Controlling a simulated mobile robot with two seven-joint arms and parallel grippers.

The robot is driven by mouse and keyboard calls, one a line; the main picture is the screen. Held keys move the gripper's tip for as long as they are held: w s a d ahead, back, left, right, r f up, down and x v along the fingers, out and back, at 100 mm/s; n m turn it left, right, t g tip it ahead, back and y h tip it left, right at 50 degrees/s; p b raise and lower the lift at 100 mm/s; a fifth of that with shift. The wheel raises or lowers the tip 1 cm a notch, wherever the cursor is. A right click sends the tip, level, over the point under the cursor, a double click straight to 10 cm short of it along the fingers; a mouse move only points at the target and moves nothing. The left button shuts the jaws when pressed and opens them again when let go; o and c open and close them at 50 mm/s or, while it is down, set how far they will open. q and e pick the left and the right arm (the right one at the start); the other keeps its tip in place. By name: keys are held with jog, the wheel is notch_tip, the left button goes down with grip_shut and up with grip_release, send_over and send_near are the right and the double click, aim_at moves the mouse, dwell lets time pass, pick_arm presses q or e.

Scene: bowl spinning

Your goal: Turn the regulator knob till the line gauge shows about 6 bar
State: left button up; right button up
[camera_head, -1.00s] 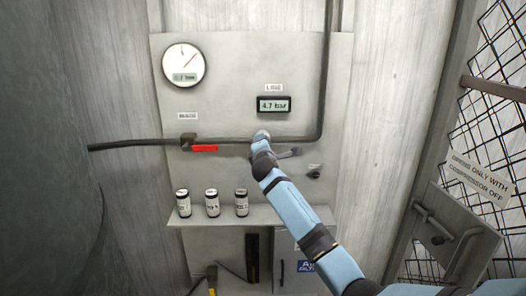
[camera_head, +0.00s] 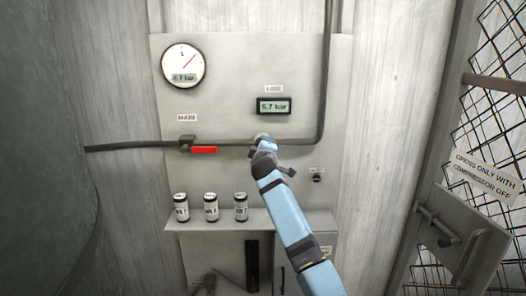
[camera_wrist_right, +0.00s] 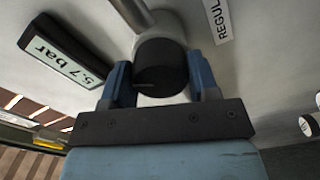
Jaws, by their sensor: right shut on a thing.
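The regulator knob (camera_wrist_right: 160,68) is a dark round knob on the pipe, seen close in the right wrist view. My right gripper (camera_wrist_right: 160,82) is shut on it, one blue finger on each side. In the head view my right gripper (camera_head: 264,143) covers the knob almost fully. The line gauge (camera_head: 274,106) is a dark-framed display under a label and reads 5.7 bar. It also shows in the right wrist view (camera_wrist_right: 62,50), reading 5.7 bar. My left gripper is in neither view.
A round dial gauge (camera_head: 183,66) is at the upper left of the panel (camera_head: 230,80). A red valve handle (camera_head: 204,150) lies along the pipe (camera_head: 130,146). Three small cans stand on the shelf (camera_head: 290,221). A mesh gate (camera_head: 495,130) is at the right.

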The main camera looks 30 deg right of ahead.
jog(key=shift+r, duration=0.1)
dwell(0.4)
jog(key=o, duration=0.9)
jog(key=b+v, duration=0.2)
jog(key=v, duration=1.1)
jog(key=shift+s+a, duration=0.15)
jog(key=shift+s, duration=0.2)
